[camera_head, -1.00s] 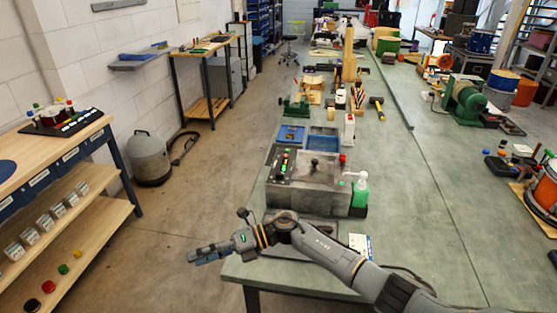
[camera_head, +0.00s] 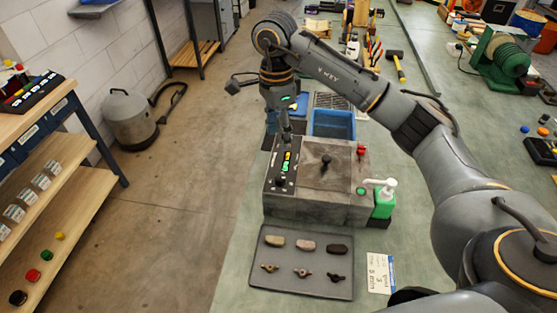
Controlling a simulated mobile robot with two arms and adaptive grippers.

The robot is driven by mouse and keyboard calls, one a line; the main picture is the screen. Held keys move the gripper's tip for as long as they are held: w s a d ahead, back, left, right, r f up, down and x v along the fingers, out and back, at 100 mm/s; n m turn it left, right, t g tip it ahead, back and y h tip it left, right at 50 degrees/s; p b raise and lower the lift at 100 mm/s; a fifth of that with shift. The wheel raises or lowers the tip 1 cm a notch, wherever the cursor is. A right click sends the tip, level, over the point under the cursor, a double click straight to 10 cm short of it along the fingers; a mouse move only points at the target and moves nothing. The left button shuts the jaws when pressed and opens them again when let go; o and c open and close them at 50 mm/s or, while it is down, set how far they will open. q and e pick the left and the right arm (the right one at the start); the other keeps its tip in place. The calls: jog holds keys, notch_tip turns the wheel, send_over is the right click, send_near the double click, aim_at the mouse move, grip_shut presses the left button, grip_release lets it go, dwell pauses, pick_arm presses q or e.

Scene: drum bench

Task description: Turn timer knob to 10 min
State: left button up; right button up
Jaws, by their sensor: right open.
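A grey drum machine (camera_head: 345,200) stands on the green bench. Its dark control panel (camera_head: 272,172) is on the left part of its top, with a lit green and yellow display (camera_head: 286,162). Small dark knobs (camera_head: 281,181) are at the panel's near end; which one is the timer knob, and its setting, are too small to tell. My right gripper (camera_head: 285,138) is open and points down just above the far part of the panel, and hides some of it. Contact cannot be told. My left gripper is not in view.
A grey tray (camera_head: 300,288) with stones and wing-shaped metal pieces lies in front of the machine, beside a written card (camera_head: 380,272). A green pump bottle (camera_head: 383,203) stands at its right. A blue bin (camera_head: 332,124) is behind it.

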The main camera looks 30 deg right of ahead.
aim_at(280, 178)
jog(key=f+p, duration=0.1)
jog(key=f, duration=0.3)
jog(key=f+p, duration=0.1)
jog(key=f, duration=0.3)
jog(key=s+f+p, duration=0.1)
jog(key=f, duration=0.3)
jog(key=shift+a+f, duration=0.1)
jog(key=shift+f, duration=0.15)
jog(key=shift+f+p, duration=0.3)
jog(key=shift+f, duration=0.1)
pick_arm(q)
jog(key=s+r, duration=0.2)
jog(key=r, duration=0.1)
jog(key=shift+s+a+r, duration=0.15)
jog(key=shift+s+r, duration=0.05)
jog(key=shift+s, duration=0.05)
pick_arm(e)
grip_shut()
